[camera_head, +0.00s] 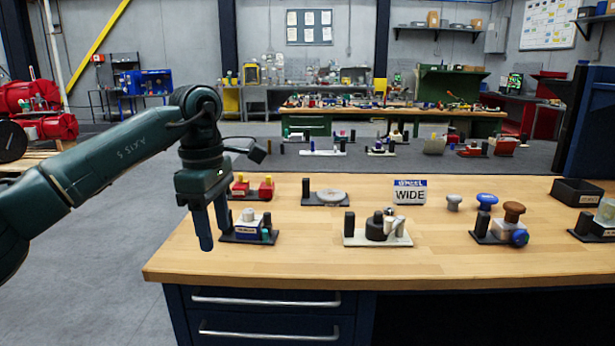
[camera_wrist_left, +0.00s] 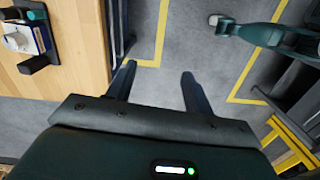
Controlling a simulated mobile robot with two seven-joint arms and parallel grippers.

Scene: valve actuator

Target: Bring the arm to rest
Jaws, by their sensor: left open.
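My left arm comes in from the left in the head view. Its gripper (camera_head: 212,222) points down at the left end of the wooden workbench (camera_head: 300,262). In the left wrist view the two fingers of the left gripper (camera_wrist_left: 158,88) stand apart with only grey floor between them. It is open and empty. A blue and white valve unit on a black base (camera_head: 250,228) is just right of the fingers in the head view; it also shows at the upper left of the left wrist view (camera_wrist_left: 25,38). My right gripper is not in view.
The bench's front strip is bare. Open floor (camera_head: 110,270) lies left of the bench.

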